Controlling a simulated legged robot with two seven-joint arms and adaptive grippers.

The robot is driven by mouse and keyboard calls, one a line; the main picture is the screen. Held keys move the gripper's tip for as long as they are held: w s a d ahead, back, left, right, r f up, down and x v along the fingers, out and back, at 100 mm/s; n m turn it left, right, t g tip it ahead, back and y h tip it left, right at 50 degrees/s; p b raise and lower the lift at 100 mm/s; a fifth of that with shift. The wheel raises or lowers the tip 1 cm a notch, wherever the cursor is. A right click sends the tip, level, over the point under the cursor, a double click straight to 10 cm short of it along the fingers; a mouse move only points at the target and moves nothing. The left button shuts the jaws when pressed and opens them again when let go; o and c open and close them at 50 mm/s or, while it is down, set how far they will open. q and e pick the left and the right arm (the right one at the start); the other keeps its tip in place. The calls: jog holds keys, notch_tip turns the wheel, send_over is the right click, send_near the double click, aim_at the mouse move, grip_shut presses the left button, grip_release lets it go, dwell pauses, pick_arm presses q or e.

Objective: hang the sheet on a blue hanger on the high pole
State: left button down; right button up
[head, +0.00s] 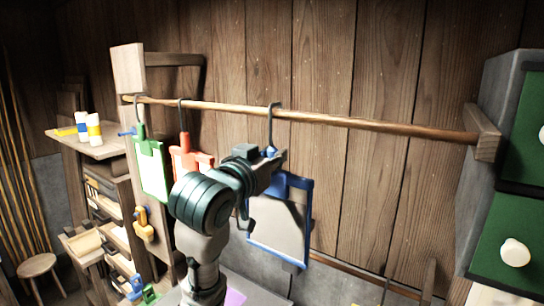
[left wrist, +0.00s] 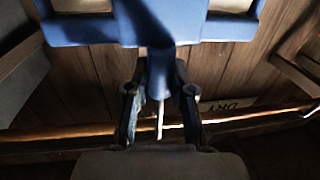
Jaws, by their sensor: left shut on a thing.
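The blue hanger (head: 308,183) holds a pale grey sheet (head: 277,222), which hangs below it. My left gripper (head: 274,157) is shut on the blue hanger's neck, just below its dark hook (head: 270,125). The hook's top is at the high pole (head: 350,122) and seems to curl over it; I cannot tell whether it bears the weight. In the left wrist view, the blue hanger (left wrist: 160,22) spans the top and its neck lies between the fingers of my left gripper (left wrist: 160,108). The pole (left wrist: 60,132) crosses behind. My right gripper is out of view.
A green hanger with a sheet (head: 152,170) and a red hanger (head: 184,160) hang on the pole to the left. A lower pole (head: 350,270) runs below. Green-fronted cabinets (head: 505,235) stand at the right. The high pole is clear right of the blue hanger.

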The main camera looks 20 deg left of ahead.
pick_arm(q)
jog(key=c, duration=0.9)
grip_release()
